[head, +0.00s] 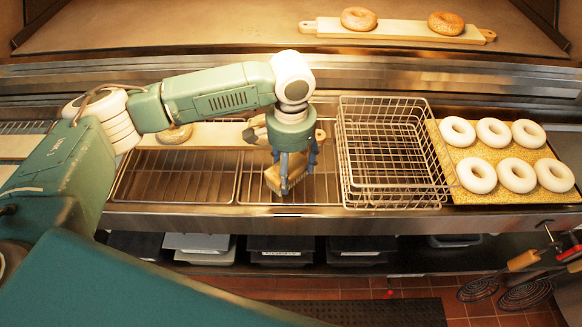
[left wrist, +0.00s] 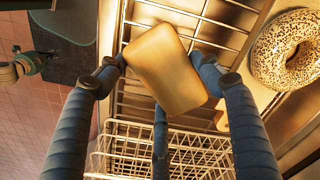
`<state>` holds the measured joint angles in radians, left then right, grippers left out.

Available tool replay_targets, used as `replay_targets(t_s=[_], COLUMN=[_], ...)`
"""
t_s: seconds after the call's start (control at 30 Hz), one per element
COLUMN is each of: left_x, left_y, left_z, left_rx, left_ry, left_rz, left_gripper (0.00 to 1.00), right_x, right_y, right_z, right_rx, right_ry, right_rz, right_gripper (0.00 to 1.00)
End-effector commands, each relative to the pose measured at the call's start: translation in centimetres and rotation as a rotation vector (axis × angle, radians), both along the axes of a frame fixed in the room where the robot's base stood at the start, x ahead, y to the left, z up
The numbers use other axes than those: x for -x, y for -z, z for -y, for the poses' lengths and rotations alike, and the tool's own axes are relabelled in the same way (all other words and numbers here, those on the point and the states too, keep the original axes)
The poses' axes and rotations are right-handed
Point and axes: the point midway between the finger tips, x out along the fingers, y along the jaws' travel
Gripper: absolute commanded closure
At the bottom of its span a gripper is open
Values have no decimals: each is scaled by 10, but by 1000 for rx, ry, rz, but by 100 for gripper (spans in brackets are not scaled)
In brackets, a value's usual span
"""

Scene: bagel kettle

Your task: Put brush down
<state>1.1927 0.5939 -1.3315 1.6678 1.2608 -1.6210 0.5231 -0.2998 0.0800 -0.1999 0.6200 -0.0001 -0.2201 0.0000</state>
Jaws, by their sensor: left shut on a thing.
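The brush (head: 273,179) is a tan wooden block with pale bristles along its lower edge. My left gripper (head: 293,179) points down and is shut on the brush over the wire rack (head: 318,185). In the left wrist view, the brush (left wrist: 166,68) sits between the dark fingers, its broad wooden face toward the camera. I cannot tell whether its bristles touch the rack. In the left wrist view, what looks like my right gripper (left wrist: 38,58) shows small above the floor; its jaws are too small to judge.
Stacked wire baskets (head: 392,165) stand just right of the left gripper. A golden board (head: 447,160) holds several pale bagels further right. A wooden board (head: 222,134) with a seeded bagel (head: 174,134) lies behind the racks. The left rack (head: 180,178) is clear.

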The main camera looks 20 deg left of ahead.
Motion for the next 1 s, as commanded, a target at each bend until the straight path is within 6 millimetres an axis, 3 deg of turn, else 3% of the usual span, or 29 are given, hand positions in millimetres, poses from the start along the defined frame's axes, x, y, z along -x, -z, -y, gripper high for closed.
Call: replay_targets(t_s=[0.1,0.13,0.23,0.53,0.67,1.0], left_x=[0,0,0,0,-1,-1], left_y=[1,2,2,1,-9,-78], left_z=[0,0,0,0,0,1], left_rx=[0,0,1,0,1,2], left_ry=[0,0,0,0,0,0], left_rz=[-1,-1,0,1,3,4], left_gripper=[56,33,16,16,16,16], right_x=[0,0,0,0,0,0], right_y=[-2,-2,-1,0,3,18], right_z=[0,0,0,0,0,0], right_rx=[0,0,0,0,0,0], right_ry=[0,0,0,0,0,0], right_rz=[0,0,0,0,0,0], right_gripper=[100,100,100,100,100,100])
